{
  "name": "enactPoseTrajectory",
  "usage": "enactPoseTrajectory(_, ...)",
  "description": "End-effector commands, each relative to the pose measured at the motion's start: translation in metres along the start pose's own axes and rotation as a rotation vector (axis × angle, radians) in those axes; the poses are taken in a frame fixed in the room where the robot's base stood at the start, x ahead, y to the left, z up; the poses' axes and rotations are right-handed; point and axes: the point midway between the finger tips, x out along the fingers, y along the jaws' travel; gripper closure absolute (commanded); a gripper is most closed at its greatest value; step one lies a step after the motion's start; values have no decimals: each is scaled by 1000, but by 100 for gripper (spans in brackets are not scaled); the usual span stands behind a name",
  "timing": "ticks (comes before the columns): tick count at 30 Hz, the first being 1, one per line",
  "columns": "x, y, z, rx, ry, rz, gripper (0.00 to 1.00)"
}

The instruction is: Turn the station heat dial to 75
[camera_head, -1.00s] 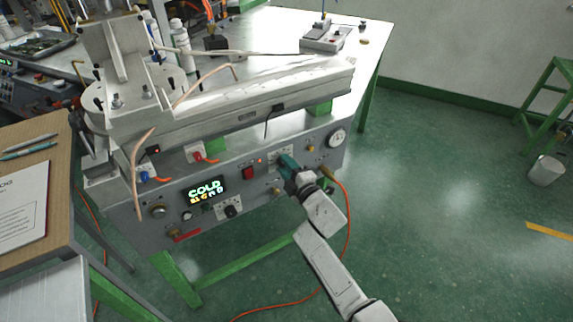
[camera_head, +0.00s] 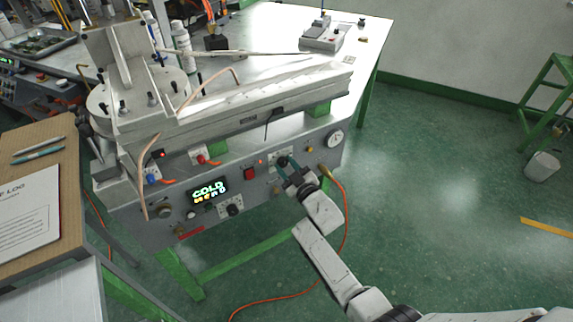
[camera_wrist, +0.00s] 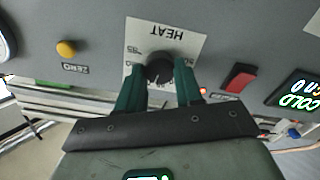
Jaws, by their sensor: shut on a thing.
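The heat dial (camera_wrist: 159,69) is a round dark knob on a white plate (camera_wrist: 170,42) marked HEAT, which appears upside down in the wrist view. My gripper (camera_wrist: 160,84) has its two green fingers shut on the dial, one on each side. The knob's pointer setting cannot be read. In the head view my gripper (camera_head: 287,166) is at the grey station's front panel, and it partly covers the dial. The station display (camera_head: 209,191) reads COLD, with small coloured marks below.
A red switch (camera_wrist: 239,78) and a yellow ZERO button (camera_wrist: 66,49) flank the dial. A round gauge (camera_head: 335,138) sits at the panel's right end, near an orange hose (camera_head: 346,215). A second black knob (camera_head: 233,210) is below the display.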

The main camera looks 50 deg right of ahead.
Motion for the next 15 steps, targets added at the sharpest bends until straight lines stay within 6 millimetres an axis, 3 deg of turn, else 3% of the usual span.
enactPoseTrajectory(15, -2, 1, 3, 434, -8, 1, 95)
